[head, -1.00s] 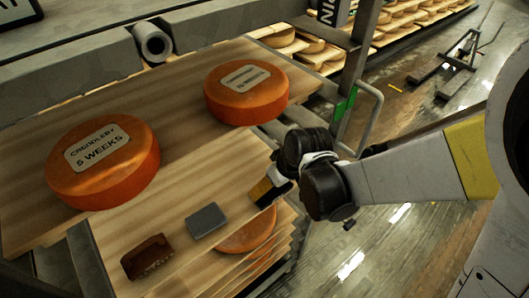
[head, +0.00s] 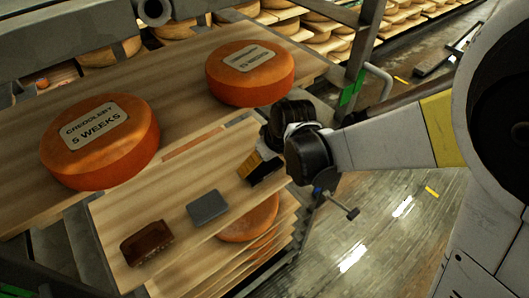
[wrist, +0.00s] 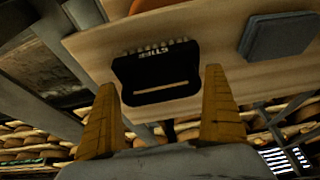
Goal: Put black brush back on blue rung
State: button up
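The black brush (wrist: 157,72) lies on a wooden shelf board in the wrist view, with pale bristles along its far edge and white lettering. My gripper (wrist: 162,80) is open, its two yellow fingers pointing towards the brush, one at each side of its near end. I cannot tell whether they touch it. In the head view my gripper (head: 262,168) is at the board's right edge, and the brush is mostly hidden there or cannot be told from the fingers. A small blue part (head: 317,190) with a dark rod shows below my arm, possibly the blue rung.
A grey block (head: 207,207) and a brown brush-like block (head: 146,242) lie on the same board (head: 175,195). Two orange cheese wheels (head: 98,142) (head: 250,72) sit on the board behind. A metal rack post (head: 364,50) stands behind my arm. Floor is open at the right.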

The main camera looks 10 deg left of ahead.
jog(key=shift+r, duration=0.1)
jog(key=shift+r+p, duration=0.35)
jog(key=shift+s+d+r+p, duration=0.1)
jog(key=shift+d+r+p, duration=0.05)
jog(key=shift+r+p, duration=0.4)
jog(key=s+d+p, duration=0.2)
jog(key=s+d, duration=0.6)
jog(key=d, duration=0.1)
jog(key=s+d+r+m+t+h, duration=0.1)
jog(key=d+r+m, duration=0.3)
jog(key=d+r, duration=0.4)
jog(key=s+d+r+m+t+h, duration=0.2)
jog(key=d+r+m, duration=0.3)
jog(key=d+r, duration=0.3)
jog(key=d+t, duration=0.1)
jog(key=d, duration=0.3)
jog(key=shift+s+r+m, duration=0.2)
jog(key=shift+s+m, duration=0.05)
jog(key=shift+m, duration=0.05)
jog(key=shift+a, duration=0.1)
